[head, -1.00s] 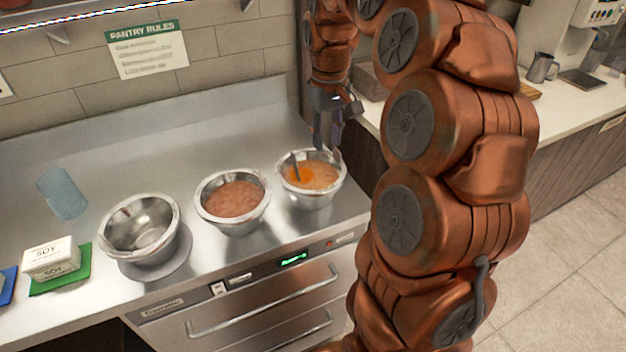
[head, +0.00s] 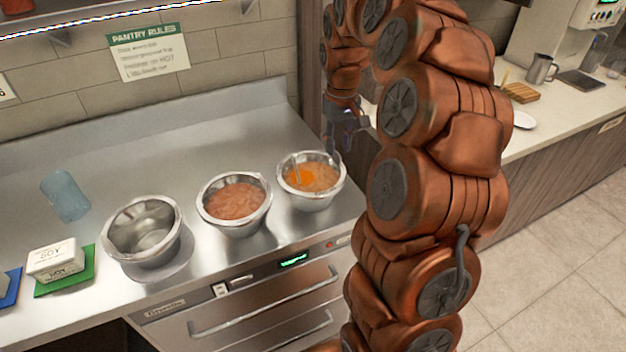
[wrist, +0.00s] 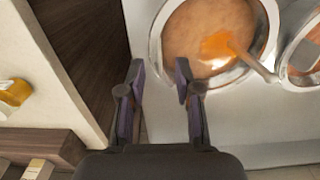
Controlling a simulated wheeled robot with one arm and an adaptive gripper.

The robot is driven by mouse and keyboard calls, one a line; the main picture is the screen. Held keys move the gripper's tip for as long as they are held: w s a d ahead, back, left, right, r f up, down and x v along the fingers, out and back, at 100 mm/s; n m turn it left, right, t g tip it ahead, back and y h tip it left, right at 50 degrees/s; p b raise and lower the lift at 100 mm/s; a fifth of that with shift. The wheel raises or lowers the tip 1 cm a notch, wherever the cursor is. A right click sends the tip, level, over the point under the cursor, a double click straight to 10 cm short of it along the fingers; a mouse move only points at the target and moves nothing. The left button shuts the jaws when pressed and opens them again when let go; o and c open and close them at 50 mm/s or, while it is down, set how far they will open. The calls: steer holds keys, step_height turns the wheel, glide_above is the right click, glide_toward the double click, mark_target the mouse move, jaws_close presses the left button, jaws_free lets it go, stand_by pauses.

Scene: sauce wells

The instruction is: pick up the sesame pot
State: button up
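Three metal pots stand in a row on the steel counter. The right pot (head: 311,203) holds tan sauce with an orange patch and a spoon (head: 296,172) in it; it also shows in the wrist view (wrist: 262,50). The middle pot (head: 238,228) holds reddish-brown sauce. The left pot (head: 145,260) looks empty. No label shows which one is sesame. My gripper (head: 338,146) is just beyond the right pot's right side. In the wrist view my gripper (wrist: 158,72) is open and empty, its right finger close to that pot's rim; contact cannot be told.
A soy box (head: 52,258) on a green mat (head: 72,283) and a blue glass (head: 65,195) stand at the left. A wall with a "Pantry Rules" sign (head: 148,52) is behind. A side counter (head: 540,130) with a jug (head: 541,68) lies right.

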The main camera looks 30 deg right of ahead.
mark_target(337, 153)
steer(key=shift+w+f+p, duration=0.1)
steer(key=shift+f+p, duration=0.45)
steer(key=shift+f, duration=1.25)
steer(key=shift+c, duration=0.4)
jaws_close()
